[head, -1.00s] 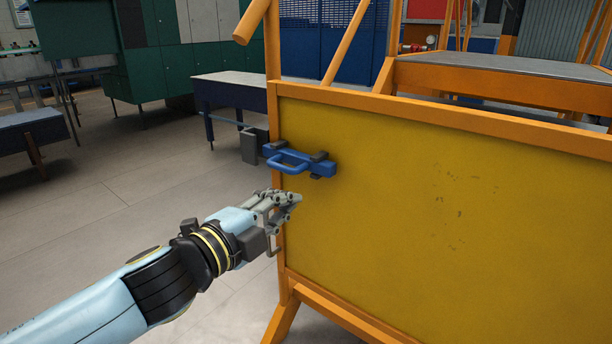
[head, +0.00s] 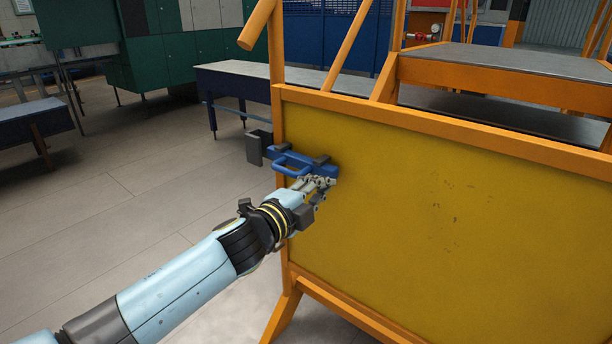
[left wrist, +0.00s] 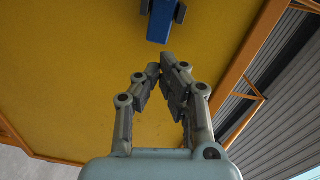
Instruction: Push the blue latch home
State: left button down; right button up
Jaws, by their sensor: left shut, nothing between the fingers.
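The blue latch (head: 318,168) is a bar with a loop handle, held by dark brackets on the upper left of a yellow panel (head: 430,200). A dark grey keeper (head: 254,148) stands at the panel's left edge by the bar's left end; I cannot tell whether the bar is inside it. My left gripper (head: 329,182) is shut and empty, just below the bar's right end. In the left wrist view, the shut fingertips (left wrist: 161,65) point at the blue bar's end (left wrist: 159,25), with a small visible gap. My right gripper is not in view.
An orange frame (head: 460,121) surrounds the panel, with a post (head: 276,60) at its left. A grey-topped platform (head: 500,75) lies behind. A dark-blue bench (head: 235,85) stands at the back left. The floor left of the panel is clear.

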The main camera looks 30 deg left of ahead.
aim_at(288, 174)
pick_arm(q)
jog(key=a, duration=0.2)
jog(key=f+b, duration=0.1)
jog(key=shift+w+a, duration=0.25)
jog(key=shift+a, duration=0.15)
jog(key=shift+w+a, duration=0.15)
jog(key=shift+a, duration=0.35)
jog(key=shift+r, duration=0.1)
jog(key=shift+a+b, duration=0.3)
jog(key=a+b, duration=0.1)
jog(key=a, duration=0.4)
jog(key=shift+w+b, duration=0.2)
jog(key=shift+b, duration=0.2)
